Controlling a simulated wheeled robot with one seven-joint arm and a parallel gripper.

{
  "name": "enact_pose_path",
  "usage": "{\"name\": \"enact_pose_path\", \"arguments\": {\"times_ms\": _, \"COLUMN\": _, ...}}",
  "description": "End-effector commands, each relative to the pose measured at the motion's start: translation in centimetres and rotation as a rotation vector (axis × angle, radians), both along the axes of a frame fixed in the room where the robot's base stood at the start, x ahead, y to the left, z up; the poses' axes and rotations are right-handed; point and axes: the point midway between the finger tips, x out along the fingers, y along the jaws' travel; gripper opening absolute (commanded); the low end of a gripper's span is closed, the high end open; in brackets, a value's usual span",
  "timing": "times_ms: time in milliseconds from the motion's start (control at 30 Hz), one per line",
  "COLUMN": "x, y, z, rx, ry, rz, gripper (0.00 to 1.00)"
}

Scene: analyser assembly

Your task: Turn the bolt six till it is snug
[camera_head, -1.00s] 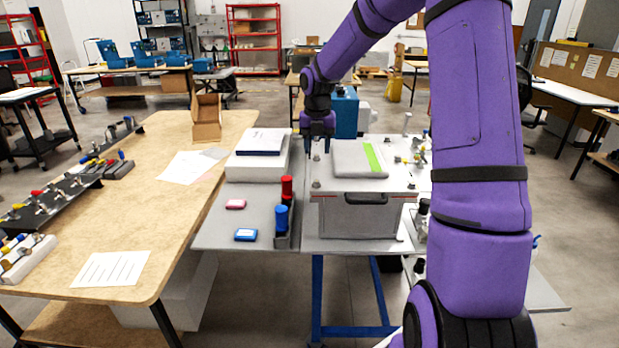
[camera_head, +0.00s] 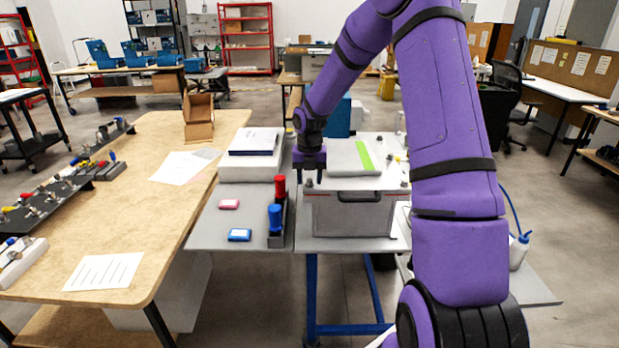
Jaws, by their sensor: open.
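The analyser (camera_head: 352,218) is a grey box with a light top plate on the blue-legged bench. Small bolt heads show on the plate, one at the front left corner (camera_head: 309,183) and one at the front right corner (camera_head: 404,184). No numbers are readable, so I cannot tell which is bolt six. My gripper (camera_head: 309,173) points down at the plate's front left corner, just above or behind the bolt there. It is open, and nothing shows between its fingers. Whether the fingers touch the bolt cannot be made out.
A grey pad with a green stripe (camera_head: 350,158) lies on the plate, right of my gripper. Red and blue-topped tools (camera_head: 277,222) stand in a holder to the left. A white box with a book (camera_head: 250,165) is behind them. A wooden table (camera_head: 150,220) stands further left.

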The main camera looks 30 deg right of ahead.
Motion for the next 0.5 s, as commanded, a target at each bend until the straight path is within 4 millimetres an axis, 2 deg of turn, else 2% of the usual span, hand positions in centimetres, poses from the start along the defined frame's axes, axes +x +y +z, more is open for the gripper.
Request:
{"name": "enact_pose_path", "arguments": {"times_ms": 67, "x": 0.00, "y": 0.00, "z": 0.02, "rx": 0.000, "ry": 0.000, "rz": 0.000, "gripper": 0.47}}
{"name": "enact_pose_path", "arguments": {"times_ms": 267, "x": 0.01, "y": 0.01, "z": 0.04, "rx": 0.000, "ry": 0.000, "rz": 0.000, "gripper": 0.03}}
{"name": "enact_pose_path", "arguments": {"times_ms": 300, "x": 0.01, "y": 0.00, "z": 0.04, "rx": 0.000, "ry": 0.000, "rz": 0.000, "gripper": 0.00}}
{"name": "enact_pose_path", "arguments": {"times_ms": 500, "x": 0.01, "y": 0.00, "z": 0.05, "rx": 0.000, "ry": 0.000, "rz": -0.009, "gripper": 0.00}}
